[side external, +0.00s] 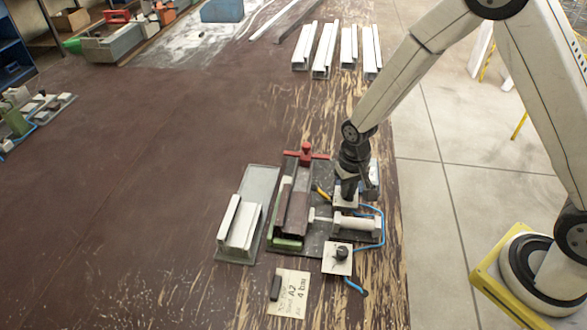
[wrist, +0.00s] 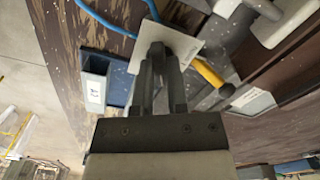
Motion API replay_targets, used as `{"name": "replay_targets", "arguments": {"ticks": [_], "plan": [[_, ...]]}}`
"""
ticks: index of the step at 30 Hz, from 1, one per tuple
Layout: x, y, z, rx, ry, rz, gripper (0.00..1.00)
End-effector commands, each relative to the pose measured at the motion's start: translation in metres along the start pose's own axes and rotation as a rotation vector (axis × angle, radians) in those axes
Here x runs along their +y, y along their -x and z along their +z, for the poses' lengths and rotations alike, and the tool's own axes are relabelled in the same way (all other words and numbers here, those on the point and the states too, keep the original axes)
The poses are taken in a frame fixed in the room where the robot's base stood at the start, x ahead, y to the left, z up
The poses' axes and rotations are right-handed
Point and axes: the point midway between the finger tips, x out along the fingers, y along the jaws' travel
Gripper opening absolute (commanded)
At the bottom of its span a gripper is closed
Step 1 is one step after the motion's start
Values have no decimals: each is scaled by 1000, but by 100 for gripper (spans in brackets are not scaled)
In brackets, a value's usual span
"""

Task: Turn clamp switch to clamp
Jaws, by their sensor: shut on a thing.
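My gripper (side external: 347,189) points down over a white switch plate (side external: 346,200) on the clamp bench. In the wrist view its two fingers (wrist: 158,62) are shut on a dark switch knob (wrist: 157,47) in the middle of the white plate (wrist: 185,43). The fingers hide most of the knob, so its pointing direction cannot be told. The clamp's pneumatic cylinder (side external: 357,226) lies just in front of the plate, its rod toward a dark profile (side external: 297,208) in the fixture. A second white plate with a black knob (side external: 341,254) stands nearer the camera.
A red T-handle (side external: 305,154) stands behind the fixture. A blue hose (side external: 382,226) runs past the cylinder.

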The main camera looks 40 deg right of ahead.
Motion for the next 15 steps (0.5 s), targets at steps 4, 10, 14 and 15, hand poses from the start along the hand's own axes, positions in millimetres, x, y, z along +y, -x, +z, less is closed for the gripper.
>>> {"name": "replay_targets", "arguments": {"ticks": [4,10,14,15], "plan": [[0,0,1,-3,-6,0,0],[0,0,1,-3,-5,0,30],[0,0,1,-2,-4,0,53],[0,0,1,-2,-4,0,53]]}}
